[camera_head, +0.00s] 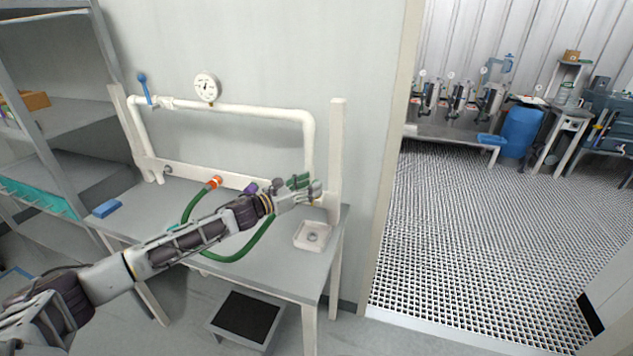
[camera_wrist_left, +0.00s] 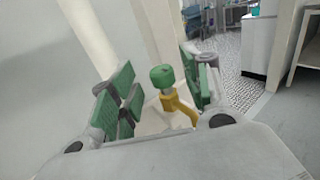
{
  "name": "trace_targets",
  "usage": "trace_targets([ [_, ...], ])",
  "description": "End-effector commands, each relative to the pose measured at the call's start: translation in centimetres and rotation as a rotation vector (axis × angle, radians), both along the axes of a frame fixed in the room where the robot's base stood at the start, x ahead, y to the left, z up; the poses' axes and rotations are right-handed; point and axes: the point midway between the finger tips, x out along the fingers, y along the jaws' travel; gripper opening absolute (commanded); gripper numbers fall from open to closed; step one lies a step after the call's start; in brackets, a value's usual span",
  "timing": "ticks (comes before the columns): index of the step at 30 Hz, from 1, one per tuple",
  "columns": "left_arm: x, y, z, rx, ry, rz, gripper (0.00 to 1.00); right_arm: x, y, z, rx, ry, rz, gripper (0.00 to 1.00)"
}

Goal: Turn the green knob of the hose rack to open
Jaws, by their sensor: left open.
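The green knob (camera_wrist_left: 162,77) sits on top of a brass tap (camera_wrist_left: 178,104) in the left wrist view. My left gripper (camera_wrist_left: 160,88) is open, with green-padded fingers on either side of the knob. The knob stands between the fingers, and I see gaps, so it does not look gripped. In the head view my left gripper (camera_head: 308,186) reaches to the right end of the white-pipe hose rack (camera_head: 250,109), and it hides the knob there. My right gripper is not in either view.
A green hose (camera_head: 238,257) with an orange end loops over the grey bench (camera_head: 200,196). A small white basin (camera_head: 312,236) sits below the gripper. A blue-handled valve (camera_head: 144,86) and a gauge (camera_head: 207,87) top the rack. A doorway opens to the right.

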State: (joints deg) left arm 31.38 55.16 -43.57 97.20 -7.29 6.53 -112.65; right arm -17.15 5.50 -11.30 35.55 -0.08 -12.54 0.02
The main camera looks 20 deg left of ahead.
Motion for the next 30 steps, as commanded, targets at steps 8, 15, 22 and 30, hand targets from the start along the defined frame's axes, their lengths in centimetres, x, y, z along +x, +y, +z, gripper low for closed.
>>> trace_targets([
  [8,1.7,-1.2,0.1,-0.001,0.000,0.000,0.48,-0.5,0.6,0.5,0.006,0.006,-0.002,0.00],
  [15,2.4,-1.8,0.0,0.000,0.000,0.000,0.48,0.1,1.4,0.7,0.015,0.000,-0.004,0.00],
  [22,2.5,-1.8,0.0,0.000,0.000,-0.001,0.48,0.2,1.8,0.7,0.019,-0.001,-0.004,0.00],
  [30,2.5,-1.8,0.0,0.000,0.000,-0.001,0.27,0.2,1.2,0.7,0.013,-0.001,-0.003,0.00],
])
